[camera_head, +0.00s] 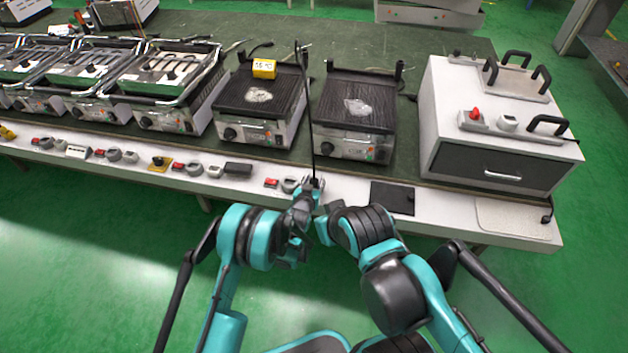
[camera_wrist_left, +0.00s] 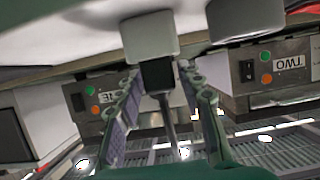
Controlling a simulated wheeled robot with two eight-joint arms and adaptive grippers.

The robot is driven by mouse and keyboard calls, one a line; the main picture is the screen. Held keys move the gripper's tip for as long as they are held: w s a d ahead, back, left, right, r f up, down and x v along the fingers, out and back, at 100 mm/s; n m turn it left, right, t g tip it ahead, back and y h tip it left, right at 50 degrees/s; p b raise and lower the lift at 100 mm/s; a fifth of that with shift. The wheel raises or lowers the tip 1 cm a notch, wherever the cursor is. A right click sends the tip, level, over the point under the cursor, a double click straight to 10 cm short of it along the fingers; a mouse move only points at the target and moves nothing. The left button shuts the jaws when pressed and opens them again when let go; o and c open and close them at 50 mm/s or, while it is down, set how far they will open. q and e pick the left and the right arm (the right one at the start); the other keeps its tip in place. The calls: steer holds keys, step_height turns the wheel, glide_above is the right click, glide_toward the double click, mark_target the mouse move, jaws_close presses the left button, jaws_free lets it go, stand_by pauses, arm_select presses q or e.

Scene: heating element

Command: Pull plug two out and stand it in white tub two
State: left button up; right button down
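My left gripper (camera_head: 310,185) is at the bench's front edge. In the left wrist view its two fingers (camera_wrist_left: 158,80) stand on either side of a black plug (camera_wrist_left: 158,74). I cannot tell if they press on it. The plug's end meets a pale square block (camera_wrist_left: 150,36), and a dark cable runs from its other end. A round white tub (camera_head: 290,185) sits just left of the gripper; a rounded white thing beside the block shows in the left wrist view (camera_wrist_left: 240,14).
Two dark hotplates (camera_head: 262,92) (camera_head: 355,105) stand behind, one with a yellow tag (camera_head: 264,68). A red switch (camera_head: 271,183) is left of the tub. A black flat plate (camera_head: 392,197) lies to the right. A white drawer box (camera_head: 495,125) stands at the bench's right end.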

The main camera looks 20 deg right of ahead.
mark_target(314, 179)
arm_select(q)
steer(key=shift+r, duration=0.1)
step_height(314, 179, up, 10)
steer(key=shift+f, duration=0.1)
stand_by(0.5)
stand_by(0.4)
